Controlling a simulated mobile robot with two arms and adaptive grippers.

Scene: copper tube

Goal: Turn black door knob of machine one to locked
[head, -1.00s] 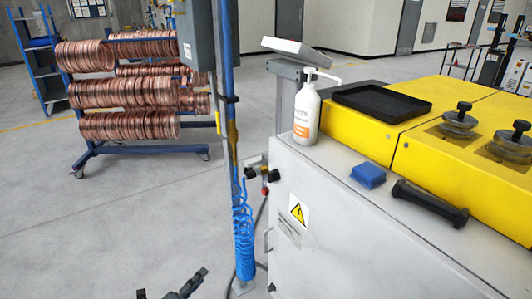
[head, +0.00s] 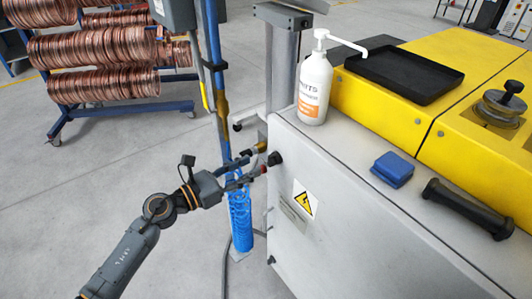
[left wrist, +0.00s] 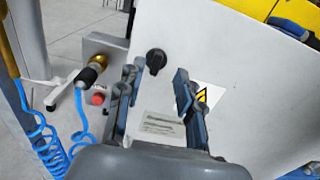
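The black door knob (head: 275,158) sits on the front upper corner of the white machine (head: 345,205). In the left wrist view the knob (left wrist: 156,61) lies just beyond and between my fingertips, with its grip ridge close to upright. My left gripper (head: 248,168) comes in from the left in the head view, close to the knob. In the left wrist view my left gripper (left wrist: 157,88) is open, its two fingers well apart with nothing between them. The fingers appear short of the knob and not touching it. My right gripper is not in view.
A red button (left wrist: 98,98) and a brass air fitting (left wrist: 97,62) with a blue coiled hose (left wrist: 42,140) are left of the knob. A yellow warning label (head: 305,200) is below right. A white bottle (head: 314,88) and blue block (head: 393,169) stand on the machine top.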

